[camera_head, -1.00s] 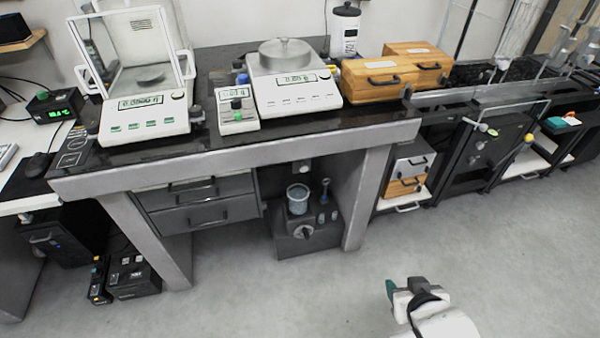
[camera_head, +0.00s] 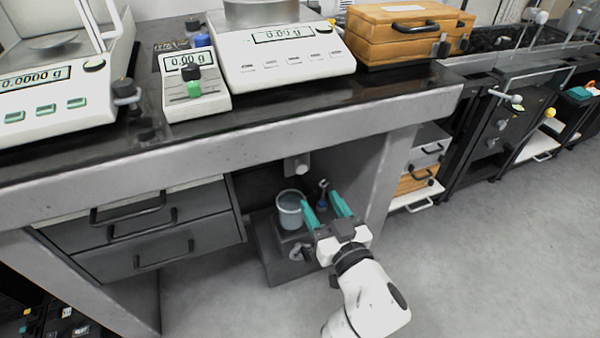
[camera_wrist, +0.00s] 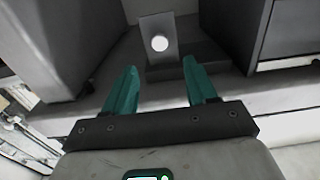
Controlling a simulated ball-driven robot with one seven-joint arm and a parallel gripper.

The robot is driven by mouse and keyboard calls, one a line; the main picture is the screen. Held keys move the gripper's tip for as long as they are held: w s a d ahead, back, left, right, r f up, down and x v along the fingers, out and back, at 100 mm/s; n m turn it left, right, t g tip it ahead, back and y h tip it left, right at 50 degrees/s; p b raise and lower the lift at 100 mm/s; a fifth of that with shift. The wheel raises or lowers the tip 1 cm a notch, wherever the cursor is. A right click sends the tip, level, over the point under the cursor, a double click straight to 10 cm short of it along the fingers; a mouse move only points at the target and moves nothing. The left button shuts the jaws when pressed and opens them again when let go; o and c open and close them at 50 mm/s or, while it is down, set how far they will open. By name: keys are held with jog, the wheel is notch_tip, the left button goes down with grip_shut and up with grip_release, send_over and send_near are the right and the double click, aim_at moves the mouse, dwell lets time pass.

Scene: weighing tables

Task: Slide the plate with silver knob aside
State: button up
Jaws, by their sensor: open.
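A small grey plate (camera_wrist: 158,60) with a round, bright silver knob (camera_wrist: 160,43) stands ahead of my fingers in the wrist view. In the head view the knob (camera_head: 301,165) shows under the table, above the grey box; the plate around it is hard to make out there. My gripper (camera_head: 320,195) is open and empty in front of the table's underside, lower and to the right of the knob. In the wrist view its teal fingers (camera_wrist: 160,64) are spread, with the plate beyond and between them, apart from it.
Grey drawers (camera_head: 150,230) are at the left, a table leg (camera_head: 392,185) at the right. The dark tabletop (camera_head: 300,98) overhangs and holds balances. Floor at right is clear.

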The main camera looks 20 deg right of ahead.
aim_at(302, 170)
jog(key=w, duration=1)
jog(key=shift+w, duration=0.15)
jog(key=shift+c, duration=0.2)
grip_shut()
